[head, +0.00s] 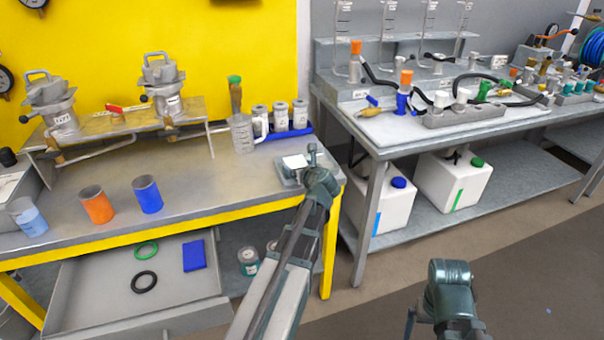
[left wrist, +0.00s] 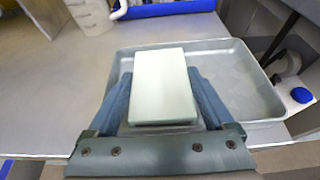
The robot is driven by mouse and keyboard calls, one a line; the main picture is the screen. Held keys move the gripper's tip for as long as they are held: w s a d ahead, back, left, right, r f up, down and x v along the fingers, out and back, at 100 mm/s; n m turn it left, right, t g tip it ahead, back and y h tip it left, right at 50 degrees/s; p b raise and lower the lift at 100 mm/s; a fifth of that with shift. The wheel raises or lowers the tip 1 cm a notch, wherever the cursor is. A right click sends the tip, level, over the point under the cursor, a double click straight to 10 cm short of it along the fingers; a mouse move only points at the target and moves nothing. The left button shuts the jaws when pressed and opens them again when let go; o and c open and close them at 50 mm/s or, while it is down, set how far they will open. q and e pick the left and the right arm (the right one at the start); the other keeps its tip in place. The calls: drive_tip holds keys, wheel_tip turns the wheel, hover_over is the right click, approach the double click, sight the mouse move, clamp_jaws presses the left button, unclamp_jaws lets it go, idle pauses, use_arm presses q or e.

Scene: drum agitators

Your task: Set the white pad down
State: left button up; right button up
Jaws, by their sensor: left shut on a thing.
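The white pad (head: 295,161) is a flat pale block between the fingers of my left gripper (head: 303,168). In the left wrist view the pad (left wrist: 165,82) lies flat between the two blue-grey fingers, and the left gripper (left wrist: 165,105) is shut on it. A shallow grey metal tray (left wrist: 252,85) is beneath and around the pad, reaching further to the right. I cannot tell whether the pad touches the tray floor. Part of my right arm shows at the lower right of the head view; its fingers cannot be made out.
The tray is at the right end of the yellow-edged bench (head: 190,195). Behind it are a clear jug (head: 242,133) and several white-lidded jars in a blue tray (head: 300,133). Orange (head: 97,205) and blue (head: 148,195) cups stand left. A second bench (head: 375,130) is right.

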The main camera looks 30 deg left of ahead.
use_arm(q)
drive_tip(key=shift+a, duration=0.1)
drive_tip(key=shift+f, duration=0.15)
drive_tip(key=o, duration=1.2)
drive_tip(key=shift+r, duration=0.25)
drive_tip(key=p+v, duration=0.5)
drive_tip(key=v, duration=0.7)
